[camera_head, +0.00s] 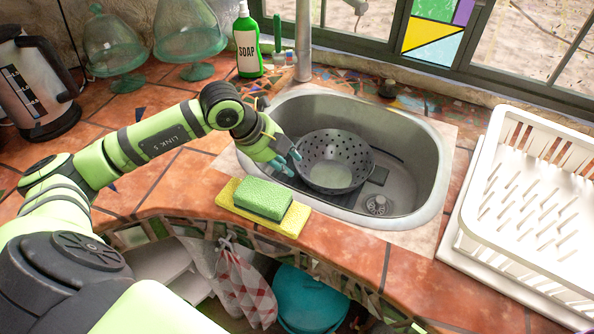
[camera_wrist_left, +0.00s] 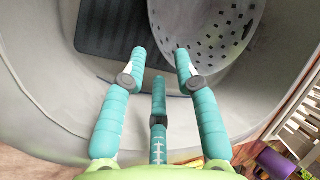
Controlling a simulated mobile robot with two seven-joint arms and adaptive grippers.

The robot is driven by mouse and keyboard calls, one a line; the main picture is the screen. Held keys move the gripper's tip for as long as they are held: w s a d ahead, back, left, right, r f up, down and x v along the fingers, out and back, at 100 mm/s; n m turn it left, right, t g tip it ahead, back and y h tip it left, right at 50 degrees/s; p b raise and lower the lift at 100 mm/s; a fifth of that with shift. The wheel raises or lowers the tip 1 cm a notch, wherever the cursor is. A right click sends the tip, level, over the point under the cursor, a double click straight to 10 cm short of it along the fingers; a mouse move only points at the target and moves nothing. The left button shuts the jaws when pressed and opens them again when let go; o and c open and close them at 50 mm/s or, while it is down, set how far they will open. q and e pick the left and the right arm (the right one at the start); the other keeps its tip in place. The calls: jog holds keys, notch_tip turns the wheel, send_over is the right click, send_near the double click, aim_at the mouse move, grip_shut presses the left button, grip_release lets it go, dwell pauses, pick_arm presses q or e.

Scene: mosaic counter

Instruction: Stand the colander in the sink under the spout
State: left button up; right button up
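The dark grey perforated colander (camera_head: 335,150) is inside the sink (camera_head: 435,165), left of the middle, with its open side up. It partly covers a dark mat on the sink floor. My left gripper (camera_head: 289,160) reaches over the sink's left rim beside the colander's left edge. In the left wrist view its teal fingers (camera_wrist_left: 161,52) are apart, with nothing seen clasped between them. One fingertip overlaps the colander's edge (camera_wrist_left: 205,40); I cannot tell whether they touch. My right gripper is not in view.
A green sponge on a yellow cloth (camera_head: 290,222) lies at the sink's front-left edge. A white dish rack (camera_head: 510,240) stands at the right. A green soap bottle (camera_head: 247,45), glass domes and a kettle (camera_head: 35,80) stand behind. The drain (camera_head: 377,205) is uncovered.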

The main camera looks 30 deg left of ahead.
pick_arm(q)
jog(key=shift+v, duration=1.2)
